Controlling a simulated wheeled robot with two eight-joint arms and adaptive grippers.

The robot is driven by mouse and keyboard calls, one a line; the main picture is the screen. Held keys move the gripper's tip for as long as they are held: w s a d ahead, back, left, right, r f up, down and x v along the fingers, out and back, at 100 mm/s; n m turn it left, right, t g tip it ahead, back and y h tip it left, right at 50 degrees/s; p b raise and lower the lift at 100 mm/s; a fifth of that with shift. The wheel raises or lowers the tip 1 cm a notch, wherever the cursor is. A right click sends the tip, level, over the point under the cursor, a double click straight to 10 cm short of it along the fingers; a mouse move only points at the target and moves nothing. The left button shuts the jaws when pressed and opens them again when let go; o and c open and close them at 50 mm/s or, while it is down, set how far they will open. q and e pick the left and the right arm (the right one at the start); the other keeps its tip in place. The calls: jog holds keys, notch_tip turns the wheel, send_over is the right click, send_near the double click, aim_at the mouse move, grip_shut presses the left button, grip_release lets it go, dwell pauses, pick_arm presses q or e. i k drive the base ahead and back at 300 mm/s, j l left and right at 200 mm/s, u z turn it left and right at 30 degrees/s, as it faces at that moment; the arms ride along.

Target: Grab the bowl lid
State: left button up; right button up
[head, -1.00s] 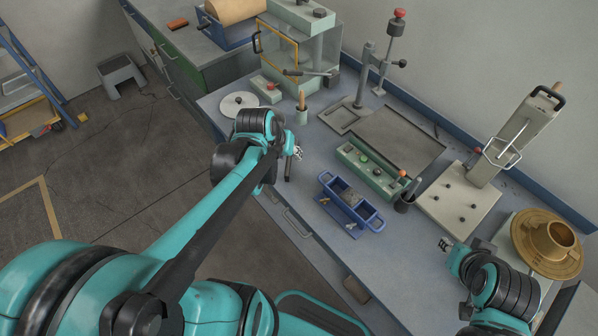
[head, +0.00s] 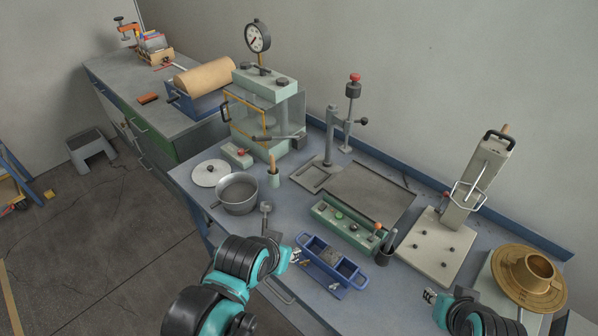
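The bowl lid (head: 211,172), a pale round disc with a dark knob, lies flat at the left edge of the bench. The grey metal bowl (head: 238,196) stands open just to its right, nearer to me. My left gripper (head: 294,256) is beside the blue two-compartment carrier, to the right of and nearer than the bowl and lid, apart from both. My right gripper (head: 431,297) is low at the right, far from the lid. Both grippers are too small and partly hidden to tell whether their fingers are open; I see nothing held in either.
The blue carrier (head: 333,264) sits by the front edge. Behind it are a green button box (head: 347,222) and a dark cup (head: 384,254). A hammer-like tool (head: 265,218) lies near the bowl.

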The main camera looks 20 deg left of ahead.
aim_at(208, 173)
jog(key=u, duration=1.45)
jog(key=i+j+z, duration=0.1)
jog(key=z, duration=0.6)
jog(key=i+j+z, duration=0.4)
jog(key=j, duration=0.2)
jog(key=i+j+z, duration=0.2)
jog(key=j, duration=0.15)
jog(key=j+z, duration=0.2)
jog(key=j, duration=0.15)
jog(key=i+j, duration=0.1)
jog(key=j, duration=0.25)
jog(key=i+j, duration=0.1)
jog(key=j, duration=0.25)
jog(key=i+j, duration=0.1)
jog(key=j, duration=0.25)
